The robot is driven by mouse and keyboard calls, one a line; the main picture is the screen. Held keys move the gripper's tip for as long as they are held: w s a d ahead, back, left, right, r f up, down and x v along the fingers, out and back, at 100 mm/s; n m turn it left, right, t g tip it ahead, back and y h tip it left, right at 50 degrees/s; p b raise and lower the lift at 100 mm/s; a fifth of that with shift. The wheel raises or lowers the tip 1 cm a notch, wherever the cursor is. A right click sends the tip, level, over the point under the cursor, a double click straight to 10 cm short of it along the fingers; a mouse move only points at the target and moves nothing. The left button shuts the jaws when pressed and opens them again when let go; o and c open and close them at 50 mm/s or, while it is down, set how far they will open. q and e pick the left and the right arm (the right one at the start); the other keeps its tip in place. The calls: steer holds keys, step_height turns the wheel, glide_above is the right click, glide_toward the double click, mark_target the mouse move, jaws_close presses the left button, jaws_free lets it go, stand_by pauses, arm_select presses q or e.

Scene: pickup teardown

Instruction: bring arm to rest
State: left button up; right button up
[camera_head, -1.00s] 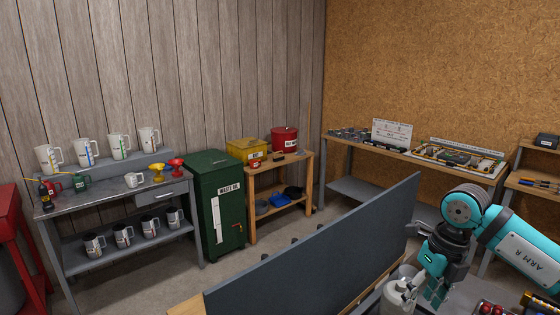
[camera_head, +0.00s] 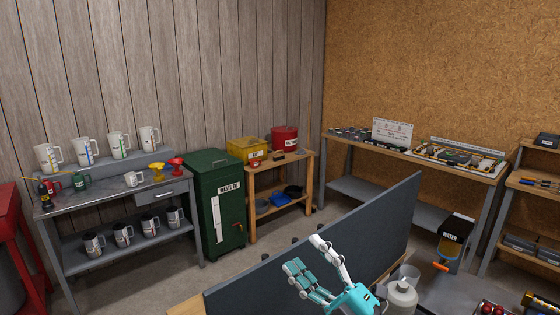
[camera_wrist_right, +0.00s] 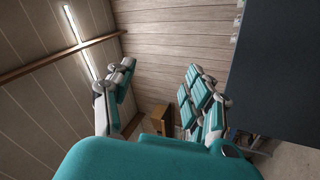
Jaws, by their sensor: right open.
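My right gripper (camera_head: 322,270) is in front of the dark grey panel (camera_head: 385,222) in the head view, with its teal and silver fingers pointing up. The fingers are spread and nothing is between them. In the right wrist view the two fingers (camera_wrist_right: 160,95) stand apart, with wall and ceiling showing between them. The dark panel edge (camera_wrist_right: 275,70) is at the right of that view. Most of my right arm is below the head picture. My left gripper is not in view.
A white jug (camera_head: 401,298) stands on the bench right of my gripper. A green cabinet (camera_head: 215,165) and a metal bench with mugs (camera_head: 110,192) stand along the left wall. A wooden parts bench (camera_head: 400,152) is at the back.

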steer(key=s+d+f+m+g+h, duration=0.1)
steer(key=s+d+f+m+h, duration=0.1)
steer(key=d+f+m+h, duration=0.65)
steer(key=s+d+f+m+g+h, duration=0.1)
steer(key=d+f+m+h, duration=0.5)
steer(key=f+m, duration=0.4)
steer(key=s+d+f+m+g, duration=0.1)
steer(key=s+f+g, duration=0.55)
steer(key=s, duration=0.45)
steer(key=s+f+m+g, duration=0.1)
steer(key=s+f+g, duration=0.4)
steer(key=s+f, duration=0.45)
steer(key=s+f+g+b, duration=0.1)
steer(key=s+f+b, duration=0.15)
steer(key=f, duration=1.35)
steer(key=s+f+b, duration=0.2)
steer(key=f+b, duration=0.1)
steer(key=f, duration=1.3)
steer(key=s+d+f+g+h+b, duration=0.1)
steer(key=s+d+f+b, duration=0.2)
steer(key=s+f, duration=1.2)
step_height(320, 180, down, 3)
steer(key=shift+s, duration=0.3)
